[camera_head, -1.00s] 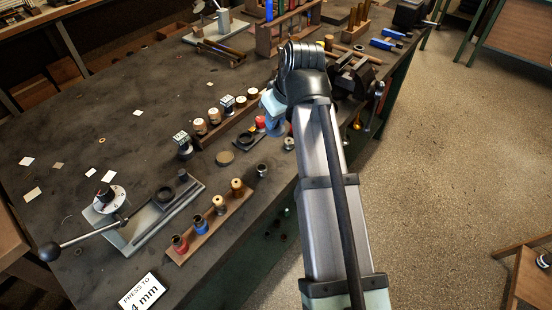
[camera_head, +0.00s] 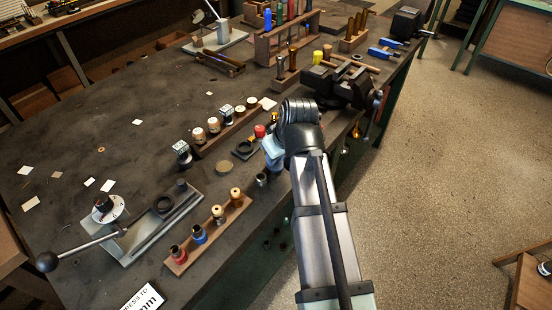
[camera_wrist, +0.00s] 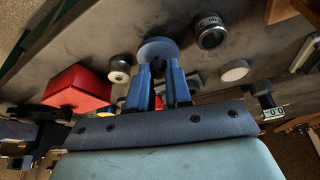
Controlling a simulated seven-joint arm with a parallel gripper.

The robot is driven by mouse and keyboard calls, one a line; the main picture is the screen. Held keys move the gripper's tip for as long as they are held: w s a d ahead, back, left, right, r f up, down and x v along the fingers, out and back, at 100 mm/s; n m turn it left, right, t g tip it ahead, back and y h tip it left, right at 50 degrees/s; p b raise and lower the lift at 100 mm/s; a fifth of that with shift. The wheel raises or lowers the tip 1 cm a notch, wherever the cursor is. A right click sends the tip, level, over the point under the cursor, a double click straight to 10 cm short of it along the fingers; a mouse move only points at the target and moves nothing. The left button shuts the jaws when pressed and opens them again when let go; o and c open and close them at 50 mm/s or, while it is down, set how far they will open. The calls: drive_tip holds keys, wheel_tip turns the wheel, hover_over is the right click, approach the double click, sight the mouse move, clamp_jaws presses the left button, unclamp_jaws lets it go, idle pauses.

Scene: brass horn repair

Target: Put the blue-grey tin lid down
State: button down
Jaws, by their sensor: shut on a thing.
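The blue-grey tin lid (camera_wrist: 158,49) is a round disc held at the fingertips in the wrist view. My gripper (camera_wrist: 158,72) is shut on it, its two blue fingers close together. The dark bench top lies behind the lid; whether they touch is unclear. In the head view my gripper (camera_head: 272,150) is over the right side of the bench, near its front edge, and I cannot make out the lid there.
In the wrist view a red block (camera_wrist: 78,90), a small black-sided cylinder (camera_wrist: 119,68), a dark labelled jar (camera_wrist: 210,32) and a pale disc (camera_wrist: 235,70) surround the fingers. The bench's left-middle is largely clear.

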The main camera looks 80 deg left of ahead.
drive_tip(key=shift+f, duration=0.7)
drive_tip(key=shift+f, duration=0.15)
drive_tip(key=c, duration=1.1)
unclamp_jaws()
drive_tip(key=shift+o, duration=0.2)
drive_tip(key=v, duration=1.2)
drive_tip(key=shift+w, duration=0.1)
